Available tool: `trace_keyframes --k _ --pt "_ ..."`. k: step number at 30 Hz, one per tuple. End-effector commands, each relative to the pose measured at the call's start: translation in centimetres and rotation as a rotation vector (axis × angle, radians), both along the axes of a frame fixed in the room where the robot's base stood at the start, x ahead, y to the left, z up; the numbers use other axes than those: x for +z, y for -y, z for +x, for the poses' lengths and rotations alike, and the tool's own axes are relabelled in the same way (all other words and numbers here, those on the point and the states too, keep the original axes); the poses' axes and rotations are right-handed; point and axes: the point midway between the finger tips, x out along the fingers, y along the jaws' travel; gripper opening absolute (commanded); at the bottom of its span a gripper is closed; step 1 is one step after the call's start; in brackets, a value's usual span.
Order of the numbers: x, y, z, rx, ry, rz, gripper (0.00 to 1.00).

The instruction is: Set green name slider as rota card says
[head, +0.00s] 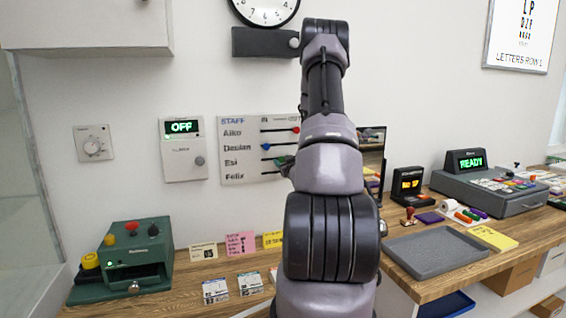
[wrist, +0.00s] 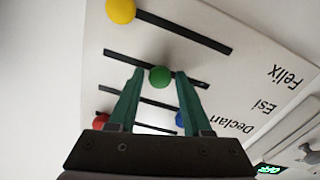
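The white staff board (head: 238,165) on the wall lists Aiko, Declan, Esi and Felix beside slots. In the wrist view it shows upside down. The green slider knob (wrist: 159,77) sits on the Esi slot. My gripper (wrist: 160,82) is open, one finger on each side of the green knob; I cannot tell whether either touches it. In the head view my arm hides most of the gripper. The red knob (head: 296,130) is on Aiko's slot and the blue knob (head: 266,147) on Declan's. The yellow knob (wrist: 121,10) is on Felix's slot. I cannot tell which card is the rota card.
Small cards stand on the counter, including a beige card (head: 203,252) and a pink card (head: 240,244); their text is unreadable. A green machine (head: 150,235) is at left. A grey tray (head: 437,255) and a register (head: 490,185) are at right. An OFF panel (head: 184,150) hangs left of the board.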

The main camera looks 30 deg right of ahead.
Motion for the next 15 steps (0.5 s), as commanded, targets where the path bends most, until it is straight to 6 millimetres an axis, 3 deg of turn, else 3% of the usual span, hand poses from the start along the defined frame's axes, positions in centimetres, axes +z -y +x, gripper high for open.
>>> trace_keyframes --k 1,3,15 --pt "0.00 0.00 -0.01 0.000 0.000 0.000 0.26" --pt "0.00 0.00 -0.01 0.000 0.000 0.000 0.00" --pt "0.01 0.00 -0.02 0.000 0.000 0.000 0.00"
